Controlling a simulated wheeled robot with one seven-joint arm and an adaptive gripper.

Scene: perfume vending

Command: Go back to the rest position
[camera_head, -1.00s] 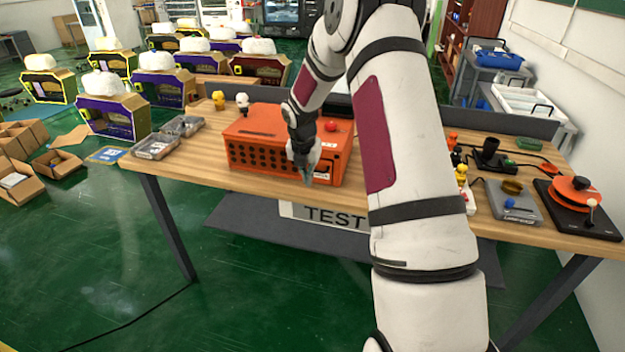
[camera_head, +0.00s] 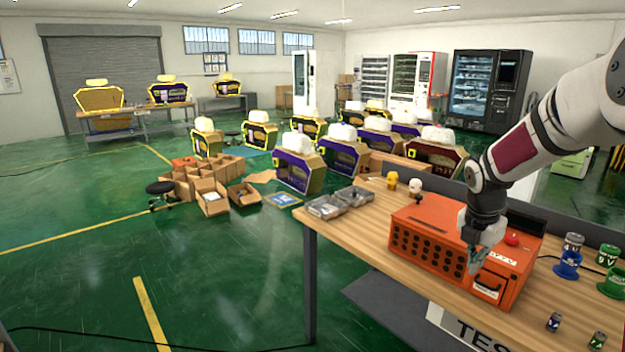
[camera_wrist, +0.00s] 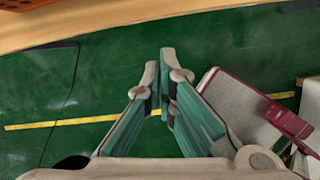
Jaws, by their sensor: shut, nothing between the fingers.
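My gripper (camera_head: 476,262) hangs in front of the orange box (camera_head: 424,236) on the wooden table (camera_head: 345,237) in the head view. Its fingers point down, close to the box's front face near a small white-labelled panel; I cannot tell whether they touch it. In the wrist view my gripper (camera_wrist: 158,75) has its green-sided fingers brought together at the tips with nothing between them. Green floor lies below the fingertips there, and the table edge (camera_wrist: 120,30) and a corner of the orange box (camera_wrist: 15,4) show at the top left.
Grey trays (camera_head: 326,207) lie on the table's left end. A yellow figure (camera_head: 392,180) and a white-headed figure (camera_head: 415,186) stand behind the box.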

